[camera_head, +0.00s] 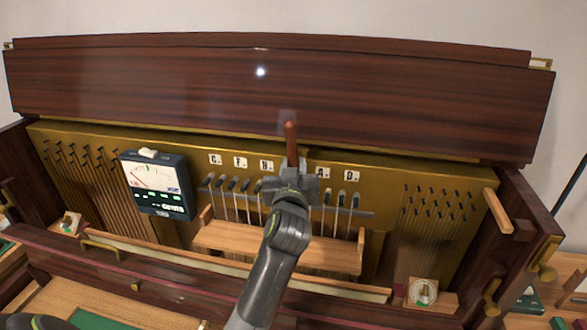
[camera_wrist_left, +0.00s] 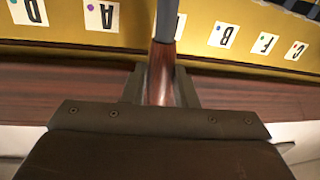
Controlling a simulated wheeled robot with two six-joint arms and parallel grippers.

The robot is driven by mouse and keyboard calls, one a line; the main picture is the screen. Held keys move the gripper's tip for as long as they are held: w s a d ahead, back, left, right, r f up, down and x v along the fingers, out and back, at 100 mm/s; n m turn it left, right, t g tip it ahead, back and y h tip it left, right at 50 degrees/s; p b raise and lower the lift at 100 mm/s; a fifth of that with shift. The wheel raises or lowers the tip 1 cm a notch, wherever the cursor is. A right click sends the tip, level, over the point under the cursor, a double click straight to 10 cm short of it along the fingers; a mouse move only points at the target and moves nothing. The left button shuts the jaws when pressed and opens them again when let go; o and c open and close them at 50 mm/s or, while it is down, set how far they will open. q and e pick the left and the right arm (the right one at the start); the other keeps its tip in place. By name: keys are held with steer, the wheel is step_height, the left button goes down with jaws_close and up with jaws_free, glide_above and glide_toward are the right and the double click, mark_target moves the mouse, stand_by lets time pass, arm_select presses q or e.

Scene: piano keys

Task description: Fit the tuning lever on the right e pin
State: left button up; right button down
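My left gripper (camera_head: 291,182) is in front of the middle of the open piano, its arm coming up from the bottom. It is shut on the tuning lever (camera_head: 291,145), whose red-brown handle stands up above the fingers. In the left wrist view the handle (camera_wrist_left: 161,78) sits between the fingers, with a grey shaft reaching up past the letter cards. The gripper and lever hide the E card in the head view. The e pins are hidden behind the gripper, so whether the lever's tip touches one cannot be told. My right gripper is not in view.
Letter cards for C (camera_head: 215,160), F (camera_head: 240,162), A (camera_head: 322,172) and D (camera_head: 351,174) line the gold plate. Dark-topped pins (camera_head: 231,186) stand either side of the gripper. A wooden ledge (camera_head: 222,236) lies below; a tuning meter (camera_head: 156,184) hangs left.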

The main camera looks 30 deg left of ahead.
arm_select(q)
steer(key=o, duration=0.6)
steer(key=shift+c, duration=0.2)
steer(key=shift+o, duration=0.2)
steer(key=o, duration=0.5)
steer(key=v, duration=0.3)
steer(key=a+p+v, duration=0.1)
steer(key=v, duration=0.5)
steer(key=shift+s+a+r+p, duration=0.2)
steer(key=shift+s+r+p, duration=0.05)
steer(key=shift+s+p, duration=0.05)
steer(key=shift+f, duration=0.1)
